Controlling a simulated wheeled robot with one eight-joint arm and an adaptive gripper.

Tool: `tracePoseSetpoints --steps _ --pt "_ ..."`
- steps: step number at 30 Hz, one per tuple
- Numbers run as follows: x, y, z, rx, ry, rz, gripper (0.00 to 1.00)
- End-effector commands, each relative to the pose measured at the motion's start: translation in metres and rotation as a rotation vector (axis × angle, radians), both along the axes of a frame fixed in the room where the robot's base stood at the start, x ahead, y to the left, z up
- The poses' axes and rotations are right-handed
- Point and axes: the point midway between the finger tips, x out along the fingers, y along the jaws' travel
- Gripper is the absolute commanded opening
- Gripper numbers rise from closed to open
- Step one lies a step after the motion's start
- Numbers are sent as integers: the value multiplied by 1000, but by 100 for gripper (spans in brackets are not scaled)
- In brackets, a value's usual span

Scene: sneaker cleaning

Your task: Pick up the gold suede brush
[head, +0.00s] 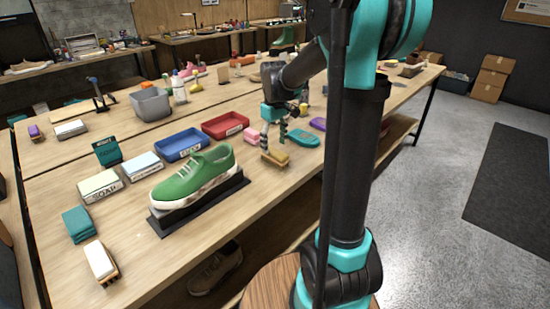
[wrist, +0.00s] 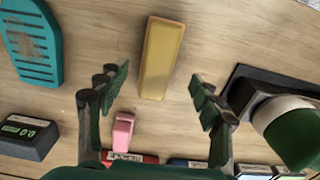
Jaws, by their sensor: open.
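The gold suede brush (head: 275,158) lies on the wooden table right of the green sneaker. In the wrist view the gold brush (wrist: 160,58) is a long yellow-gold block lying nearly upright in the picture, beyond the fingertips and centred between them. My gripper (head: 275,137) hangs above the brush in the head view, fingers pointing down. In the wrist view my gripper (wrist: 160,86) is open and empty, with a finger on each side. Whether the fingertips reach down beside the brush is hard to tell.
A slotted teal item (wrist: 32,48) lies left of the brush in the wrist view. A pink item (wrist: 123,130) lies nearer. The green sneaker (head: 192,178) stands on a black stand. Red (head: 225,125) and blue (head: 180,145) trays stand behind it.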

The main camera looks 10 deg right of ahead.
Motion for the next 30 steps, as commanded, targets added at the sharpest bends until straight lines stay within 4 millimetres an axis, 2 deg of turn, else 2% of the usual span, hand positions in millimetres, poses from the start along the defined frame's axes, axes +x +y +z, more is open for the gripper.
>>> tracePoseSetpoints --steps 3,7,17,30 --pt "1 -3 -19 0 0 -1 66" --pt "2 -3 -34 0 0 0 66" --pt "1 -3 -41 0 0 0 66" --pt "1 -3 -41 0 0 0 11"
